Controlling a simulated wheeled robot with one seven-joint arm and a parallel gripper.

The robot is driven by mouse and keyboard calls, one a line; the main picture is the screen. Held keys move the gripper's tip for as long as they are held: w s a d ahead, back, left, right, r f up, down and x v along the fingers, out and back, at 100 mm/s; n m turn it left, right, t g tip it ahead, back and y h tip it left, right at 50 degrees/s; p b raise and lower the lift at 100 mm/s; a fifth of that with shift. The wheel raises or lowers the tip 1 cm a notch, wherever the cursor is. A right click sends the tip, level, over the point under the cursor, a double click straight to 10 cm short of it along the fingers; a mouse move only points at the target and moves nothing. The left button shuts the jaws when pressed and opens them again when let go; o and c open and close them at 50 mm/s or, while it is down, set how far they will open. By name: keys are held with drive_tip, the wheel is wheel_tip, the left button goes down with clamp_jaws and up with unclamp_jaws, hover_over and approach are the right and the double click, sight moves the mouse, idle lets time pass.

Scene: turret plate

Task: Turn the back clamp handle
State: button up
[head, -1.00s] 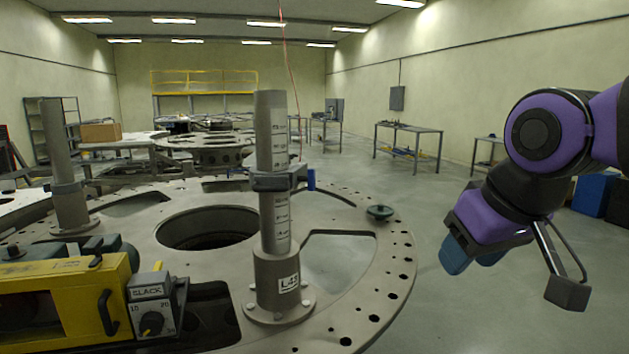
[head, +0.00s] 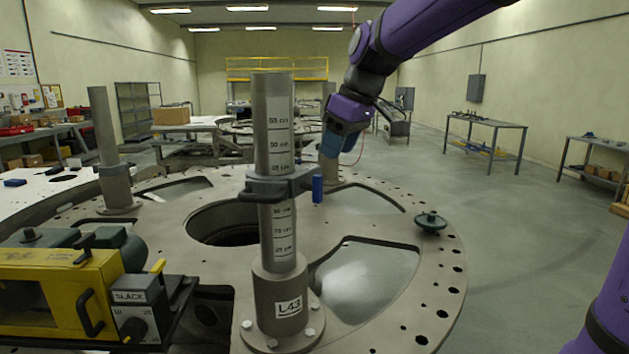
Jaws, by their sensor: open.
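A front grey post (head: 273,120) marked L43 carries a dark clamp (head: 270,190) around its middle, with an upright blue handle (head: 317,188) at its right end. A back post (head: 329,172) stands on the far side of the plate, partly hidden behind my gripper; I cannot make out a clamp or handle on it. A left post (head: 104,125) also carries a clamp (head: 112,169). My gripper (head: 338,146), with blue fingertips, points down in front of the back post, above and right of the blue handle. It is open and appears empty.
The posts stand on a round grey turret plate (head: 455,265) with a large centre hole and cut-outs. A yellow machine (head: 42,300) with a SLACK dial box (head: 138,310) sits front left. Workbenches (head: 487,123) line the right.

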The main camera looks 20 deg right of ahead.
sight(321, 176)
drive_tip(key=shift+n, duration=0.3)
drive_tip(key=x, duration=0.5)
drive_tip(key=w+x, duration=0.1)
drive_tip(key=x, duration=0.5)
drive_tip(key=shift+w+a+r, duration=0.1)
drive_tip(key=shift+w+r, duration=0.05)
drive_tip(key=shift+w, duration=0.05)
clamp_jaws()
